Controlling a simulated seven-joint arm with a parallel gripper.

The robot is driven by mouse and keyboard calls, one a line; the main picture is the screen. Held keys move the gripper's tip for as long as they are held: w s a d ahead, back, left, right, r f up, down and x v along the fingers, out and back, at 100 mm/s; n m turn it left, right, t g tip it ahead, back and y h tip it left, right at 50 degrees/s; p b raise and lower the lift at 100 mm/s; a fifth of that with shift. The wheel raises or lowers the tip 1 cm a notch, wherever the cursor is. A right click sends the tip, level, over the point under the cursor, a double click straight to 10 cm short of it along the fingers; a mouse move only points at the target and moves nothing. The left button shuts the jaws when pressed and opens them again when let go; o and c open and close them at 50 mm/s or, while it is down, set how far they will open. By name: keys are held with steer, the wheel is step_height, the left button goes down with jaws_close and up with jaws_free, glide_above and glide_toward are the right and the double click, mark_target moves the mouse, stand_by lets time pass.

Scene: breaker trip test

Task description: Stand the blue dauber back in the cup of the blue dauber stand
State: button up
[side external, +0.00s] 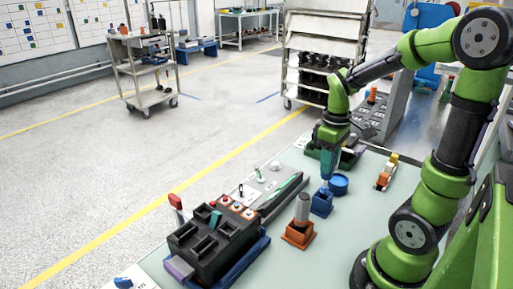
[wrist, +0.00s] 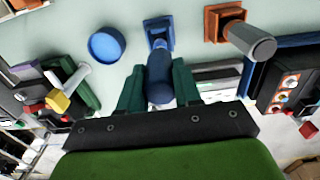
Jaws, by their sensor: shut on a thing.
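The blue dauber (wrist: 160,78) is between the fingers of my gripper (wrist: 158,92), which is shut on it. In the side view my gripper (side external: 328,168) points down with the dauber over the blue dauber stand (side external: 321,205). The stand also shows in the wrist view (wrist: 157,27), right beyond the dauber's far end. The dauber's lower end meets or overlaps the stand in both views. I cannot tell whether it is inside the cup, as the cup's inside is mostly hidden.
A round blue dish (side external: 340,182) lies close beside the stand. An orange stand (side external: 297,238) holds a grey-handled dauber (side external: 302,208) nearby. A black breaker unit (side external: 190,241) stands toward the front left. Small orange and yellow parts (side external: 384,177) lie right of the dish.

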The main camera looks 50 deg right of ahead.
mark_target(327, 177)
steer(key=shift+f, duration=2.95)
steer(key=o, duration=1.1)
step_height(327, 177, up, 17)
steer(key=shift+f, duration=0.1)
